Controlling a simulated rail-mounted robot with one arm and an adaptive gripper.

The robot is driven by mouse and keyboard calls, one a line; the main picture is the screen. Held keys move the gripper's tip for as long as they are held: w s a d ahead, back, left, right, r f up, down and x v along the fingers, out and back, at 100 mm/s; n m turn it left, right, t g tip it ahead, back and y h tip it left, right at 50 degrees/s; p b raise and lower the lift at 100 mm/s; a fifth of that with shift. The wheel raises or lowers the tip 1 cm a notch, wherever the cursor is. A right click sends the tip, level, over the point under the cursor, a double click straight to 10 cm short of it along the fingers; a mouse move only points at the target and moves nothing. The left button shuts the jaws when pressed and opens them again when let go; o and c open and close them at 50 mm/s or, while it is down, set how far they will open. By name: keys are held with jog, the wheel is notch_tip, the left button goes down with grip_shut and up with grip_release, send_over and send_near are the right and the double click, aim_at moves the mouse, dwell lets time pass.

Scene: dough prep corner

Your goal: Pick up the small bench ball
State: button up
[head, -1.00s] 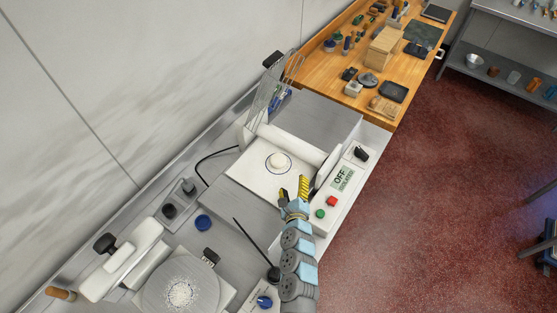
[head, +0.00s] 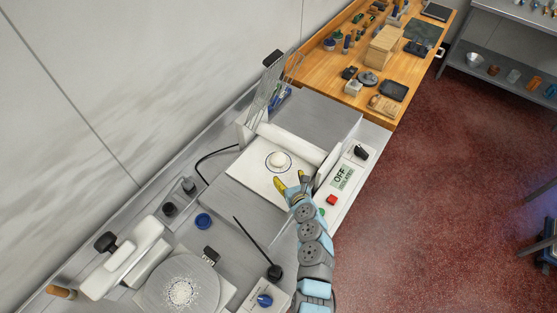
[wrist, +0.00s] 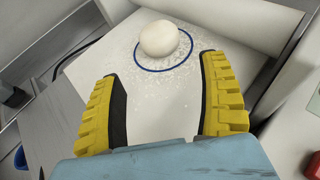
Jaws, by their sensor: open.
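The small bench ball (head: 277,160) is a pale round lump of dough. It sits inside a blue circle drawn on a white floured board (head: 255,178). In the wrist view the ball (wrist: 159,38) is beyond my fingertips, near the top middle, close to the upper edge of the ring. My gripper (head: 291,184) is just to the lower right of the ball in the head view. Its two yellow fingers are spread wide in the wrist view (wrist: 165,85), with only bare floured board between them. The fingers are apart from the ball.
A white roller (head: 290,140) lies behind the ball, with a wire guard (head: 265,100) at its left end. A control panel reading OFF (head: 342,175) stands to the right. A round floured plate (head: 180,287) and a blue cap (head: 203,221) are at lower left.

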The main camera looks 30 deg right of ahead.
aim_at(281, 162)
jog(key=shift+b+x, duration=1.7)
jog(key=shift+x, duration=2.15)
jog(key=shift+b+x, duration=0.75)
jog(key=shift+x, duration=0.35)
jog(key=shift+r+b+x, duration=0.2)
jog(key=shift+b+x, duration=1.2)
jog(key=shift+x, duration=0.2)
jog(key=shift+w+a, duration=0.1)
jog(key=shift+w, duration=0.05)
jog(key=c, duration=0.9)
jog(key=shift+r, duration=0.15)
